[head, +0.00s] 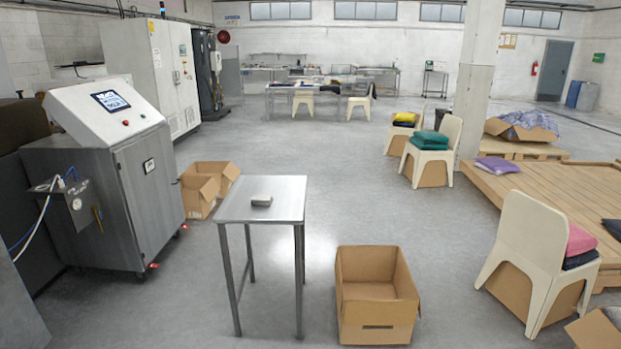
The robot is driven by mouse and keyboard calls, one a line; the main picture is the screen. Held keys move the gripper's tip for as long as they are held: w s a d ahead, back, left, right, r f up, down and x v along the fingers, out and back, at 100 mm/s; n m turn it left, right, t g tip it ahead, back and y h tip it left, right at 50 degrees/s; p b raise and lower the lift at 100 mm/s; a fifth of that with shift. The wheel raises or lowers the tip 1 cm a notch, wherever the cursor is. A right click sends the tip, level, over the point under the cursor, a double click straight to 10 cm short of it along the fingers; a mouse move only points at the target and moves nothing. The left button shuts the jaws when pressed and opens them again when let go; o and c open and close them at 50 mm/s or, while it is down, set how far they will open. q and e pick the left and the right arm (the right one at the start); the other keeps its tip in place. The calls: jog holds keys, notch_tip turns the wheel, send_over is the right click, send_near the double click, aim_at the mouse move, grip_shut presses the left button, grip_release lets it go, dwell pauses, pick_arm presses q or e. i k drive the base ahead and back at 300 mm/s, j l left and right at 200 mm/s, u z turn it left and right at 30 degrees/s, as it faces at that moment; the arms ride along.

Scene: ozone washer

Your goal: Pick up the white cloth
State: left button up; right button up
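A small pale block-shaped item (261,200) with a darker side lies on the metal table (285,186) in front of me in the head view. It may be a folded white cloth, but it is too small to be sure. No other clearly white cloth shows. Neither of my grippers is in view.
An open, empty-looking cardboard box (376,333) stands on the floor right of the table. White chairs (527,240) and a wooden platform (575,185) are at right. The central floor beyond is clear.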

aim_at(261, 200)
jog(key=i+u, duration=0.25)
jog(key=i, duration=0.3)
jog(key=i+u, duration=0.25)
jog(key=i, duration=0.25)
jog(key=i+l+u, duration=0.25)
jog(key=i, duration=0.3)
jog(key=j, duration=0.1)
